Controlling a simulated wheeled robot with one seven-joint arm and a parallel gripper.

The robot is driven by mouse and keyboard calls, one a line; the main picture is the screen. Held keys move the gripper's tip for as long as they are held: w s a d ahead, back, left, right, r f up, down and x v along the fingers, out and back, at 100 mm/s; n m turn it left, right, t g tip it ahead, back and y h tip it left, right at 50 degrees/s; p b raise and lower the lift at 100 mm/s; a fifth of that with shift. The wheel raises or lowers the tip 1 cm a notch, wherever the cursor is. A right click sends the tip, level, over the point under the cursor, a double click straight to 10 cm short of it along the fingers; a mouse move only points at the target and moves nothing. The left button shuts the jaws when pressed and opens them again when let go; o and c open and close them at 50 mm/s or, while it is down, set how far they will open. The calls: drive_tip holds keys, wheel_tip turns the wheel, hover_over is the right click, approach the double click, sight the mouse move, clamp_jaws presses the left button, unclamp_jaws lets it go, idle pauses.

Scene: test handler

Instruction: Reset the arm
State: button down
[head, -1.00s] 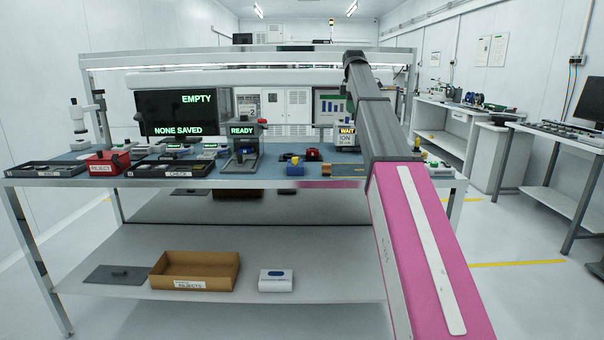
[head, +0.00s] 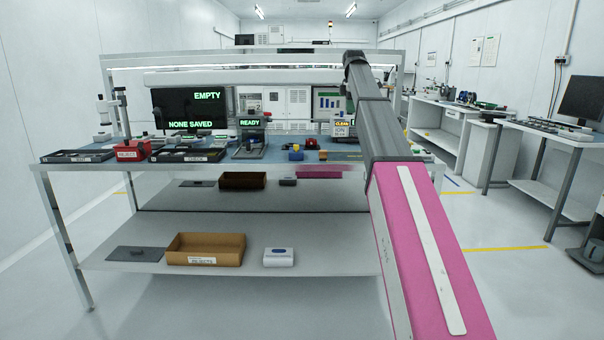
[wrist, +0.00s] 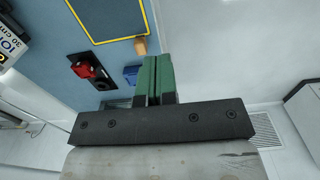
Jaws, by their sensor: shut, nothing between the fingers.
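My gripper (wrist: 158,80) shows in the wrist view with its two green fingers together and nothing between them. Below it in that view lies the blue bench top (wrist: 115,60), apart from the fingers. In the head view my pink and grey arm stretches up from the lower right and crosses the right part of the workbench (head: 350,162). My gripper itself is not visible in the head view.
A blue block (head: 296,154) and red parts bin (head: 130,150) stand on the bench. A REJECTS box (head: 205,249) and white case (head: 279,257) are on the lower shelf. The monitor (head: 190,110) reads EMPTY, NONE SAVED. Open floor lies in front and right.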

drive_tip(key=s+f+m, duration=0.3)
drive_tip(key=s+f, duration=0.1)
drive_tip(key=f, duration=0.8)
drive_tip(key=s+f+m, duration=0.3)
drive_tip(key=s+f, duration=0.1)
drive_tip(key=f, duration=0.7)
drive_tip(key=s+f+m, duration=0.2)
drive_tip(key=s+f, duration=0.2)
drive_tip(key=f, duration=0.8)
drive_tip(key=s+f+m, duration=1)
drive_tip(key=s+f, duration=1.3)
drive_tip(key=s, duration=0.1)
drive_tip(key=shift+s+f, duration=0.15)
drive_tip(key=shift+f, duration=0.1)
